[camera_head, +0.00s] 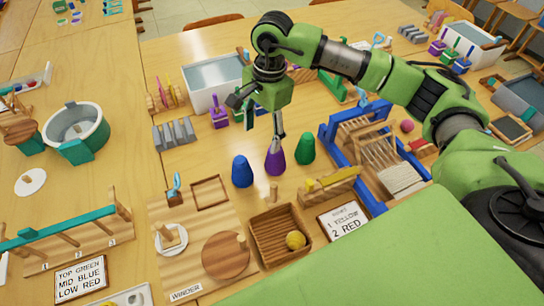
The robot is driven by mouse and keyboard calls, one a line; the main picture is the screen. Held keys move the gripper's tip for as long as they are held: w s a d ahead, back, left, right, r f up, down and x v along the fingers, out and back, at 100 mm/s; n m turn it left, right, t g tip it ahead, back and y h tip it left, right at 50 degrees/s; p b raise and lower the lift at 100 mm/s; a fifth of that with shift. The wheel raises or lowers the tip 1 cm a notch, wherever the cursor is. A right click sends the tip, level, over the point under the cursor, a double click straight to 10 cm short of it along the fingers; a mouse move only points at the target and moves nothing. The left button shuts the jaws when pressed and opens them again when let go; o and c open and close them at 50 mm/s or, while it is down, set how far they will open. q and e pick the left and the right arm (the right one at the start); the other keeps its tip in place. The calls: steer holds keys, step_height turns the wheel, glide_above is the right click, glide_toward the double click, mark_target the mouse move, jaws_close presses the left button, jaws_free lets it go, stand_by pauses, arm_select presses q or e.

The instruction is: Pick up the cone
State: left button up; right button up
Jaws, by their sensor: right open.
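Three cones stand upright in a row on the wooden table: a blue cone (242,171), a purple cone (275,162) and a green cone (305,148). My right gripper (277,138) points down at the purple cone, with its fingertips at or just above the cone's top. It is open. The fingers overlap the tip of the purple cone in this view, and I cannot tell whether they touch it. My left gripper is not in view.
A blue frame loom (375,208) stands right of the cones. In front are a wooden tray (262,236) with a yellow ball (295,240) and a board marked WINDER (196,214). Grey ridged blocks (174,135) stand left. A white bin (212,84) is behind.

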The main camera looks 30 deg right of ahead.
mark_target(275, 157)
steer(key=d, duration=0.2)
steer(key=d+h, duration=0.1)
steer(key=shift+w+d, duration=0.25)
steer(key=shift+d, duration=0.05)
step_height(275, 157, down, 7)
steer(key=shift+s+f+p, duration=0.1)
steer(key=shift+p, duration=0.55)
step_height(275, 157, down, 5)
steer(key=shift+s+d+f+p, duration=0.1)
steer(key=shift+d+f+p, duration=0.05)
steer(key=shift+p, duration=0.8)
steer(key=shift+f, duration=0.35)
steer(key=c, duration=1.3)
